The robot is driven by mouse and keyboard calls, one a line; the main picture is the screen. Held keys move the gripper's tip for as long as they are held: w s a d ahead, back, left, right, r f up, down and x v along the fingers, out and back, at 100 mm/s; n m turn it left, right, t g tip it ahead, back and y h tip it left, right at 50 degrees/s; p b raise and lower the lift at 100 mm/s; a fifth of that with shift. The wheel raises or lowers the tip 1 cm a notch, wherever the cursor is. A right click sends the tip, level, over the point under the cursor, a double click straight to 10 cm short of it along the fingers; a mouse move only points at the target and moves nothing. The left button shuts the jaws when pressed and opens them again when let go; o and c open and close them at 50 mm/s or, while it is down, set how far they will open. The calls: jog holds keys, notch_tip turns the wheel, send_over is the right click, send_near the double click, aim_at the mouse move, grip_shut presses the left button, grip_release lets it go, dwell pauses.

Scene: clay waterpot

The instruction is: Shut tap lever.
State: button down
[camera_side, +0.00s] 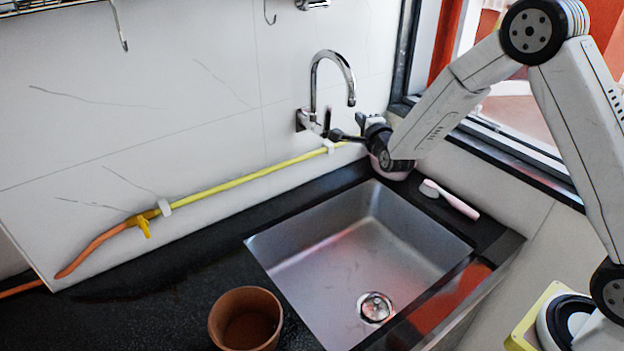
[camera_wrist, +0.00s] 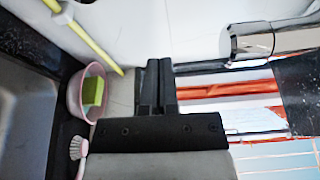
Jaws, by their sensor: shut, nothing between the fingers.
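The chrome tap (camera_side: 333,56) is fixed to the tiled wall, its curved spout rising over the back of the sink. A small dark upright piece (camera_side: 327,119) beside the tap base may be its lever, but I cannot tell for sure. My gripper (camera_side: 336,134) is at the wall just right of and below the tap base. In the wrist view my gripper's two black fingers (camera_wrist: 160,64) are together with nothing between them. Chrome tap metal (camera_wrist: 250,42) shows to their right, apart from them in the picture. I see no water stream from the spout.
A pink bowl (camera_wrist: 74,97) with a green sponge (camera_wrist: 92,92) and a brush (camera_side: 452,199) are on the counter by the sink (camera_side: 285,251). A clay pot (camera_side: 218,322) stands at the front; the window is right.

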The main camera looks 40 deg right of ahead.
jog(key=shift+v, duration=1.6)
jog(key=s+a+f+n+g+y, duration=0.2)
jog(key=s+n+g, duration=0.2)
jog(key=s+n, duration=0.3)
jog(key=s+a+f+n+g+y, duration=0.2)
jog(key=s+n+g, duration=0.3)
jog(key=s+n, duration=0.3)
jog(key=s+a+f+n+g+y, duration=0.1)
jog(key=s+n+g, duration=0.4)
jog(key=s, duration=0.6)
jog(key=shift+s+a+f+n+y, duration=0.25)
jog(key=shift+a+f+n+y, duration=0.15)
jog(key=shift+a+f+n, duration=0.55)
jog(key=shift+r+n, duration=0.2)
jog(key=shift+n, duration=0.05)
